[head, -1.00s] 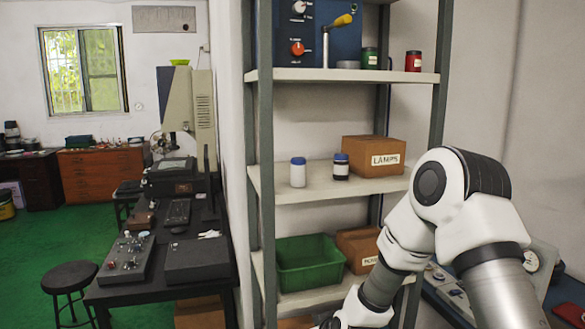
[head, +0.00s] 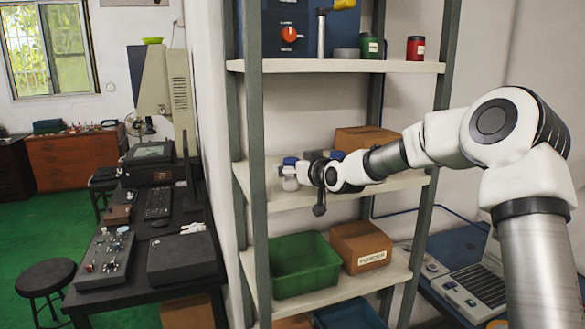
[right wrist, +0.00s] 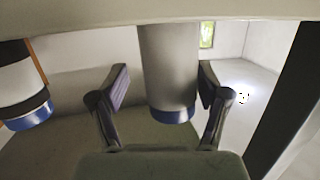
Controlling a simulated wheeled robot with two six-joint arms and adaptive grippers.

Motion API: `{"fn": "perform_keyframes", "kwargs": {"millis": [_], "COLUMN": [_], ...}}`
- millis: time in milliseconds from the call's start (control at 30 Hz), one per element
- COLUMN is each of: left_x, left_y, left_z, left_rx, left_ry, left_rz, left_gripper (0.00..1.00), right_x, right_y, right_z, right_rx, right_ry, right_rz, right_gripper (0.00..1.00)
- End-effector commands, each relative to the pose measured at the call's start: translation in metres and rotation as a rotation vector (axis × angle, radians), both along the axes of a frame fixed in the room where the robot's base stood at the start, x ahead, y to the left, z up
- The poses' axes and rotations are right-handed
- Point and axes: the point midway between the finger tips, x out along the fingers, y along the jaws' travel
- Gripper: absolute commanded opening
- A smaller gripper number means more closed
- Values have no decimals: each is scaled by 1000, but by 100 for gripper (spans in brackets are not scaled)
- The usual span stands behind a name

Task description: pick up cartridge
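A white cylindrical cartridge with a blue cap (head: 290,183) stands on the middle shelf, partly hidden by my right gripper (head: 300,170). In the right wrist view, which looks upside down, the cartridge (right wrist: 168,65) is between the two fingers of my right gripper (right wrist: 162,85). The fingers are open, with a visible gap on the left side; the right finger is close to the cartridge, and contact cannot be told. My left gripper is not in view.
A second bottle with a dark band and blue cap (right wrist: 25,90) stands close by. A cardboard box (head: 366,140) is behind my arm on the middle shelf (head: 280,204). A grey shelf post (head: 255,120) is left of the cartridge. A green bin (head: 303,265) sits below.

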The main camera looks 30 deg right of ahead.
Motion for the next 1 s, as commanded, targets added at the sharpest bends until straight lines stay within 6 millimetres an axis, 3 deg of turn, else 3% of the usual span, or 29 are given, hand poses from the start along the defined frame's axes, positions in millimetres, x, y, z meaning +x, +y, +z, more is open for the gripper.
{"fn": "perform_keyframes", "kwargs": {"millis": [167, 300, 367, 767, 1000], "left_x": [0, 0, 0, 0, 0], "left_y": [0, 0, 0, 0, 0], "left_z": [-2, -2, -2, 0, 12], "left_rx": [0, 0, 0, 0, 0], "left_ry": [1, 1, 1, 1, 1], "left_rz": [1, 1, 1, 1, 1], "left_gripper": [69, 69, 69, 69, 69], "right_x": [0, 0, 0, 0, 3], "right_y": [0, 0, 0, 1, 7], "right_z": [-1, -1, -1, -1, 19], "right_rx": [1, 1, 1, 1, 0], "right_ry": [0, 0, 1, 5, 3], "right_rz": [1, 0, 0, 1, 0], "right_gripper": [75, 25, 6, 6, 6]}}
